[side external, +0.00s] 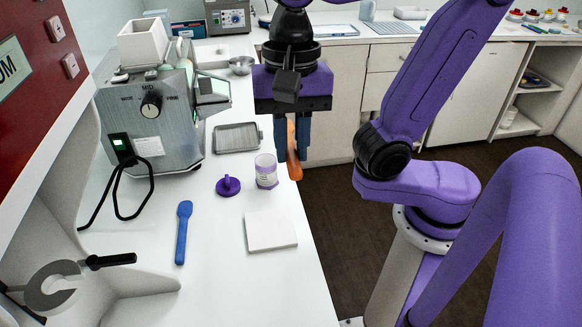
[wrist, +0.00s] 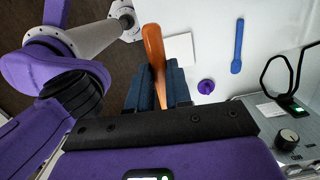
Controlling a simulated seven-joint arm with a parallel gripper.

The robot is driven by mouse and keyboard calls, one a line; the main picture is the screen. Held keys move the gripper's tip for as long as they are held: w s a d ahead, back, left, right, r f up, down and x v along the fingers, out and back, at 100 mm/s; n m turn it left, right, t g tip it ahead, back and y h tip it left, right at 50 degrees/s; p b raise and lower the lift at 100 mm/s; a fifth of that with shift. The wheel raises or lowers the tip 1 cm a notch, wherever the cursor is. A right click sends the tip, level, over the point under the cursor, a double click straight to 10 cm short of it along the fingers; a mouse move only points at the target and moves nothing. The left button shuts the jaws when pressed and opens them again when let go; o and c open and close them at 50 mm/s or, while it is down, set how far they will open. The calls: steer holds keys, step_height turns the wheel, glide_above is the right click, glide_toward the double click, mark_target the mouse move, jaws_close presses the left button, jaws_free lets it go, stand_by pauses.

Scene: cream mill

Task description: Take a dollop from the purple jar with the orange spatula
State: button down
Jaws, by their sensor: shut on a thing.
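My gripper (side external: 291,132) is shut on the orange spatula (side external: 293,160), which hangs down from the fingers just off the counter's right edge. In the wrist view the orange spatula (wrist: 153,48) points up the picture between the dark blue fingers of my gripper (wrist: 158,85). The purple jar (side external: 266,171) is a small white jar with a purple band, upright on the counter left of the spatula. It looks open; its contents cannot be made out. A purple knobbed lid (side external: 228,186) lies left of the jar, and the lid also shows in the wrist view (wrist: 206,87).
A blue spatula (side external: 183,232) lies on the counter. A white square tile (side external: 270,230) lies in front of the jar. A metal tray (side external: 238,138) sits behind it. The grey mill (side external: 152,115) with its black cable stands at the left.

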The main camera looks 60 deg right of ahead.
steer(key=shift+w+d+r, duration=0.1)
steer(key=shift+d+r, duration=0.15)
steer(key=shift+r, duration=0.15)
steer(key=shift+w+d+f+m+g+y, duration=0.25)
steer(key=shift+f+g+y, duration=0.1)
steer(key=shift+y, duration=0.25)
steer(key=shift+w+d+f+m+g+y, duration=0.15)
steer(key=shift+d+f+m+g+y, duration=0.15)
steer(key=shift+y, duration=0.3)
steer(key=shift+w+d+f+m+g+y, duration=0.3)
steer(key=shift+w+y, duration=0.2)
steer(key=shift+y, duration=0.2)
steer(key=w+d+r+m+t+y, duration=0.2)
steer(key=w+d+m+t+y, duration=0.55)
steer(key=w+d, duration=0.55)
step_height(320, 180, down, 16)
steer(key=a+g+y, duration=0.1)
steer(key=g+y, duration=0.1)
steer(key=shift+w+a+r, duration=0.15)
steer(key=shift+r, duration=0.05)
